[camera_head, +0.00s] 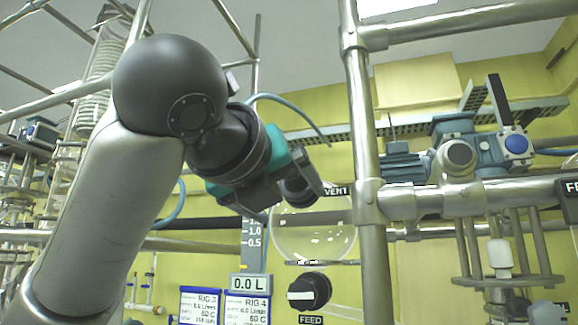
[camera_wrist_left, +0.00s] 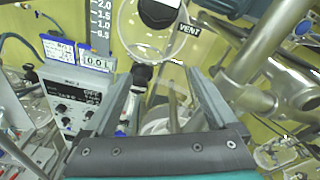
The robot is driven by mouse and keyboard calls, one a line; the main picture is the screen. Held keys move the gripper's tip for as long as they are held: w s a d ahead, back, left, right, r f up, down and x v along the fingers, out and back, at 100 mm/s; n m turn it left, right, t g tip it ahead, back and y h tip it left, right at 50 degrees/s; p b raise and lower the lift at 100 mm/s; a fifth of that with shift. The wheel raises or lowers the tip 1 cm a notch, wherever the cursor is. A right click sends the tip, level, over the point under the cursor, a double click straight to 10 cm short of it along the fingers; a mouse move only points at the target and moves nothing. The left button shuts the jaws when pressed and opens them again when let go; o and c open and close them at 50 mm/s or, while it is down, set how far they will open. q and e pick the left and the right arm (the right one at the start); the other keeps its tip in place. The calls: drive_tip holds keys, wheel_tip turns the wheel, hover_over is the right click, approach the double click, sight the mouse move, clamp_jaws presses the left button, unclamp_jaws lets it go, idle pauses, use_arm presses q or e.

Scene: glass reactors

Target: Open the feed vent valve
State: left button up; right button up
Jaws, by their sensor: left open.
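The black VENT label (camera_head: 336,190) shows by the glass feed vessel (camera_head: 313,235), right of my left gripper (camera_head: 258,192). In the left wrist view a dark round knob (camera_wrist_left: 160,11) sits at the top beside the VENT label (camera_wrist_left: 188,30). In the head view my gripper and wrist cover much of the area left of the label, so the vent knob cannot be made out clearly. In the left wrist view my left gripper (camera_wrist_left: 158,88) has its two fingers wide apart with nothing held. My right gripper is not in view.
Below the vessel is a black FEED knob (camera_head: 309,291) with a white handle. A 0.0 L display (camera_head: 250,283) and a level scale (camera_head: 253,240) stand beside it. A thick steel post (camera_head: 368,150) and blue-grey motor (camera_head: 405,163) stand to the right.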

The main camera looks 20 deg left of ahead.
use_arm(q)
drive_tip(key=s+a+r+m+t+y, duration=0.1)
drive_tip(key=s+a+r+m, duration=0.1)
drive_tip(key=s+r, duration=0.5)
drive_tip(key=w+p, duration=0.5)
drive_tip(key=w, duration=1)
drive_tip(key=shift+w, duration=0.25)
drive_tip(key=shift+r, duration=0.1)
drive_tip(key=c, duration=1.4)
